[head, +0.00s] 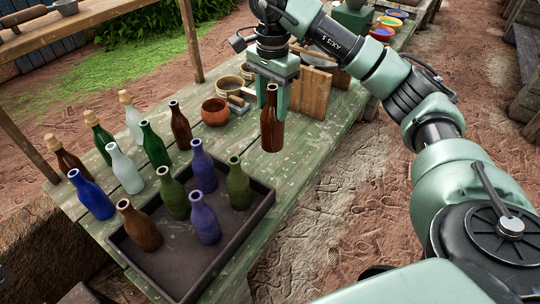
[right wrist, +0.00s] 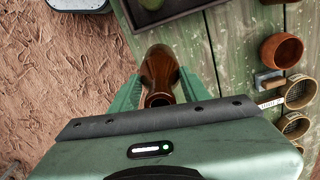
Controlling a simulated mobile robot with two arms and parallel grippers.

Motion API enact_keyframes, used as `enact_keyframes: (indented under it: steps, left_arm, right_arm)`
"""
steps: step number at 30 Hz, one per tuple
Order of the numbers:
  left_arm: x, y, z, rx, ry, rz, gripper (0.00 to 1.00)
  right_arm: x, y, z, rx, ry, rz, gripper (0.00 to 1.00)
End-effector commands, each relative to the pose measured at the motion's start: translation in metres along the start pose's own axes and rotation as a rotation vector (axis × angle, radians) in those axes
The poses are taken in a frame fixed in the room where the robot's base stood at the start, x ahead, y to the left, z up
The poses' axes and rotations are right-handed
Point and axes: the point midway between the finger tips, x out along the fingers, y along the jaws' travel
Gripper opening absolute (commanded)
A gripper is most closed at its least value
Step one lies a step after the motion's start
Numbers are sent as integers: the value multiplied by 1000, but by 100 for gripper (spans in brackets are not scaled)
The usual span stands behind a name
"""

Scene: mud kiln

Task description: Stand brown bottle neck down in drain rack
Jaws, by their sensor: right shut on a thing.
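My right gripper (head: 271,88) is shut on a dark brown bottle (head: 270,132), its fingers around the neck. The bottle is upright, neck up, over the right side of the green plank table; I cannot tell whether its base touches the wood. In the right wrist view the bottle (right wrist: 158,70) sits between the two fingers (right wrist: 158,92). Wooden boards (head: 312,92) stand just behind the held bottle. I cannot tell which thing is the drain rack. My left gripper is not in view.
A dark tray (head: 178,284) at the table's near end holds several upright bottles. More bottles, some corked, stand left of and behind it. An orange-brown bowl (head: 215,112) and round sieves (head: 229,87) stand left of the gripper. Bare table (head: 290,160) lies right of the tray.

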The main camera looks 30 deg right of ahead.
Motion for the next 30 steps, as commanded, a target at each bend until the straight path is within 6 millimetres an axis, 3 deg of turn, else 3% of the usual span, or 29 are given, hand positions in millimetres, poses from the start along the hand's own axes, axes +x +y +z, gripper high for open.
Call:
enact_keyframes:
  steps: [1, 3, 10, 19, 25, 30]
  left_arm:
    - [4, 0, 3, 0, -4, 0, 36]
    - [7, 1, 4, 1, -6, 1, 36]
    - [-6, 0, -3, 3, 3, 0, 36]
    - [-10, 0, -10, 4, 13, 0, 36]
    - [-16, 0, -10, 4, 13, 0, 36]
    - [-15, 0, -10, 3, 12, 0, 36]
  right_arm:
    - [19, 1, 1, -1, -4, 6, 1]
    - [38, 1, 2, -2, -5, 5, 1]
    - [85, 1, 0, -1, 0, 3, 1]
    - [111, 0, 0, -3, 0, 1, 1]
    - [140, 1, 0, -2, -1, 2, 1]
    - [145, -1, 0, -3, 1, -4, 1]
